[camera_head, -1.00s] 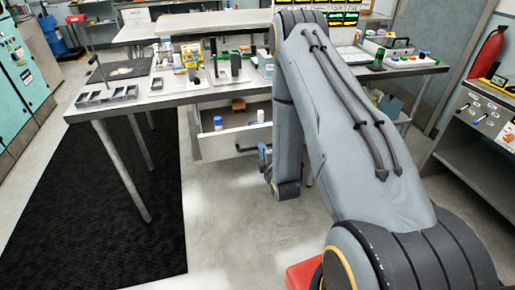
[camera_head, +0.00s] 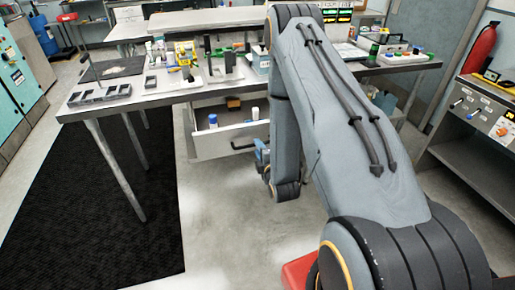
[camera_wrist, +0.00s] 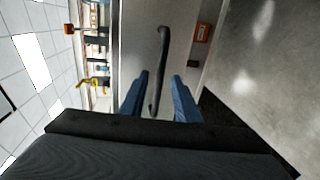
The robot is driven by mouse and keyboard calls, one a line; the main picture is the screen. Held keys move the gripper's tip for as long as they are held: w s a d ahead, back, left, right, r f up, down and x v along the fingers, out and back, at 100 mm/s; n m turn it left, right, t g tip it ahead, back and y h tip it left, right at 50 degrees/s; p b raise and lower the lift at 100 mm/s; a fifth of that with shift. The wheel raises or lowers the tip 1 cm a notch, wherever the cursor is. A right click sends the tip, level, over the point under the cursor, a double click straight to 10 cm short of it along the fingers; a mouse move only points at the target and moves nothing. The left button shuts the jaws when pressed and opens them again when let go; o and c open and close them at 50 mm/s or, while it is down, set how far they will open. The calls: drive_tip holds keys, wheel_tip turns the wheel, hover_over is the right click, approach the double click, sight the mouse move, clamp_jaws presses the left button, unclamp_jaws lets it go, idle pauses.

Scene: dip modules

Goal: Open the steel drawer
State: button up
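The steel drawer (camera_head: 225,143) hangs under the workbench and stands partly out. Its inside shows, with a blue-capped bottle (camera_head: 213,121), a white bottle (camera_head: 255,114) and a brown block (camera_head: 233,104). Its dark bar handle (camera_head: 242,146) is on the front face, and its right part is hidden by my arm. My gripper (camera_head: 262,155) is at the right end of the handle. In the wrist view the blue fingers of my gripper (camera_wrist: 159,95) are apart, with the curved handle (camera_wrist: 163,60) between them. A gap shows on both sides of the handle.
The workbench top (camera_head: 160,98) carries a dark tray (camera_head: 100,95) and several small items. A black mat (camera_head: 90,210) lies on the floor at left. A steel cabinet (camera_head: 480,130) with knobs and a red extinguisher (camera_head: 483,50) stand at right. The floor before the drawer is clear.

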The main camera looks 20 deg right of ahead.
drive_tip(key=b+v, duration=0.1)
drive_tip(key=v, duration=0.4)
drive_tip(key=shift+s+r, duration=0.1)
drive_tip(key=shift+s, duration=0.3)
drive_tip(key=a+r+m+g+y, duration=0.1)
drive_tip(key=a+r+m+g, duration=0.35)
drive_tip(key=m+g, duration=0.25)
drive_tip(key=s+a+r+m+g, duration=0.2)
drive_tip(key=s+r+m, duration=0.3)
drive_tip(key=s, duration=0.5)
drive_tip(key=s+a+r+m+g, duration=0.3)
drive_tip(key=s+r+m+g, duration=0.2)
drive_tip(key=s, duration=0.5)
drive_tip(key=shift+s+r, duration=0.15)
drive_tip(key=shift+r, duration=0.6)
